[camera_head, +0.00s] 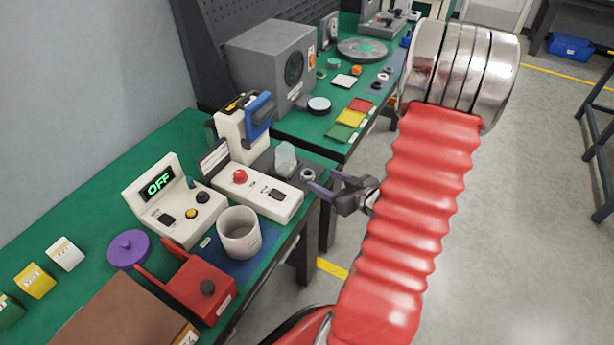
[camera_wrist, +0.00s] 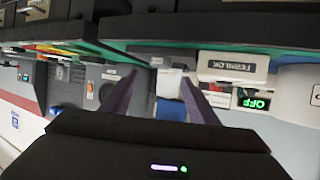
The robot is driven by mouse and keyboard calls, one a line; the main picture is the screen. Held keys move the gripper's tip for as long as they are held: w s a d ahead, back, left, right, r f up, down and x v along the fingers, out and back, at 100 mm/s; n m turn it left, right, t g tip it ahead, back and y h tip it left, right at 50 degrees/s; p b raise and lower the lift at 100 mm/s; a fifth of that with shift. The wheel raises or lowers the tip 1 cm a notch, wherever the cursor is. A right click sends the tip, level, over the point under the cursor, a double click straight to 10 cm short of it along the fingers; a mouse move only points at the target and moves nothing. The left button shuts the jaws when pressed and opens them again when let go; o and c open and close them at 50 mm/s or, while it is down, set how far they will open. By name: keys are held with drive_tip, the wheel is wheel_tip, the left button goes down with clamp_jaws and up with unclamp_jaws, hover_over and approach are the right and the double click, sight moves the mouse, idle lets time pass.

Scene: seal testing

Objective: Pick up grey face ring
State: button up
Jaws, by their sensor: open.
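A small grey ring (camera_head: 308,175) lies at the right end of the near green bench, beside a clear lumpy item (camera_head: 285,158). I take it for the grey face ring, but it is too small to be sure. My gripper (camera_head: 322,181) is open just right of it, at the bench's edge, with nothing seen between the fingers. In the wrist view, the two dark purple fingers (camera_wrist: 160,76) are spread apart. The ring cannot be made out clearly there.
A white device with a red knob (camera_head: 240,177), a beige cup (camera_head: 239,232) and an OFF display unit (camera_head: 170,205) stand close on the near bench. More small rings (camera_head: 383,77) lie on the far bench. Open floor (camera_head: 500,230) is to the right.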

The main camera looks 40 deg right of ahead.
sight(305, 172)
drive_tip(key=shift+x, duration=1.1)
drive_tip(key=shift+x, duration=2.6)
drive_tip(key=shift+f, duration=0.1)
drive_tip(key=c, duration=1.1)
drive_tip(key=shift+r, duration=5.05)
